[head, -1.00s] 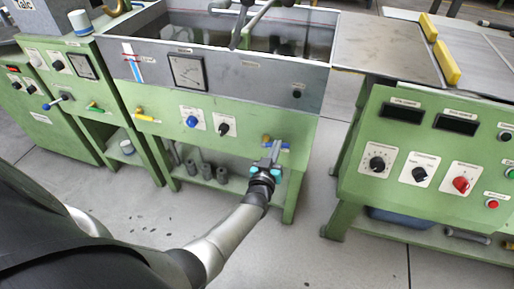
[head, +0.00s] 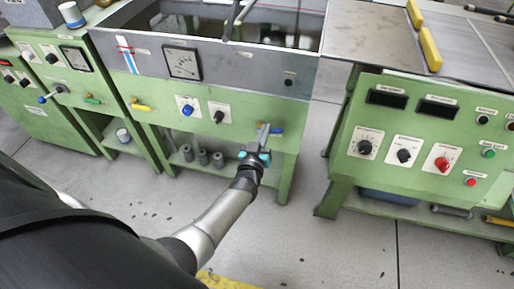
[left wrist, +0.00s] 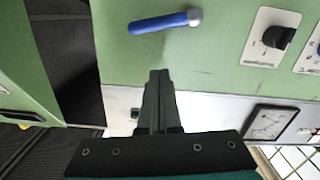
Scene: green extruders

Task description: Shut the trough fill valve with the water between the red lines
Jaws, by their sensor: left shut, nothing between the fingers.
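The trough (head: 230,65) is a grey tank on a green frame. A gauge (head: 128,56) on its front has a blue column and red marks; the exact water level is too small to read. A blue-handled valve lever (head: 277,131) sits low on the right of the green front, pointing sideways. It also shows at the top of the left wrist view (left wrist: 165,22). My left gripper (head: 263,133) is shut and empty, in front of that lever; in the left wrist view its fingertips (left wrist: 159,76) are apart from the handle. My right gripper is out of view.
A yellow-handled valve (head: 141,107), a blue knob (head: 187,110) and a black knob (head: 218,116) are on the same front. Dark cylinders (head: 203,157) stand on the lower shelf. A green control console (head: 420,140) stands at right, with bare floor between.

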